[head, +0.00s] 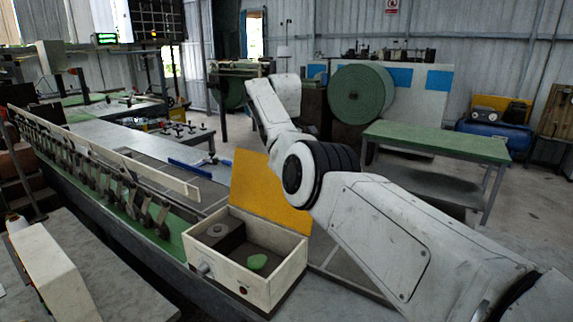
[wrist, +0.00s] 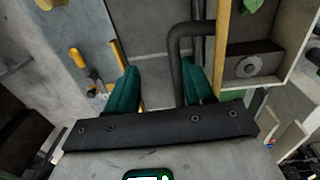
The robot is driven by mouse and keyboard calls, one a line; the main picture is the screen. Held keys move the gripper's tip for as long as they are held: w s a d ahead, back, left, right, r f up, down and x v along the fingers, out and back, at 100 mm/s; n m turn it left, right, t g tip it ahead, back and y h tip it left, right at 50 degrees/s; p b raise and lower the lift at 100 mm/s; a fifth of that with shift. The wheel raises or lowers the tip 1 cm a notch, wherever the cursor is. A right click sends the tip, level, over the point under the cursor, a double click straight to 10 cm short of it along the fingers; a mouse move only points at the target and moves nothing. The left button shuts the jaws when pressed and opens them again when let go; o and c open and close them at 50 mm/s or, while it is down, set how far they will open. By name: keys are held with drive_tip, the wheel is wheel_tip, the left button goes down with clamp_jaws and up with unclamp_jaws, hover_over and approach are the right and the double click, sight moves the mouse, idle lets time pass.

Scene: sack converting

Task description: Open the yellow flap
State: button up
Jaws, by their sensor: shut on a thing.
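The yellow flap (head: 268,192) stands raised along the back edge of an open pale box (head: 262,288) in the head view. In the wrist view the flap (wrist: 222,45) shows edge-on, right of the fingers. A dark bent handle (wrist: 184,30) runs beside the flap and down between my green fingers, close to the right one. My gripper (wrist: 160,68) is shut on this handle, though a gap shows left of it. In the head view my gripper is hidden behind the flap and my arm.
Inside the box are a dark block (head: 217,236) with a round fitting and a green piece (head: 257,262). A long machine bed with a row of levers (head: 110,180) runs left. A green-topped table (head: 437,143) stands at right.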

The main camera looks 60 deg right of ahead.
drive_tip(key=shift+s+d+f, duration=0.15)
drive_tip(key=shift+f, duration=0.25)
drive_tip(key=shift+s+d+f, duration=0.15)
drive_tip(key=shift+f, duration=0.25)
wheel_tip(320, 180, up, 12)
drive_tip(key=a, duration=0.1)
drive_tip(key=shift+w+r+p, duration=0.15)
drive_tip(key=shift+w+p, duration=0.05)
drive_tip(key=shift+p, duration=0.15)
drive_tip(key=shift+a, duration=0.1)
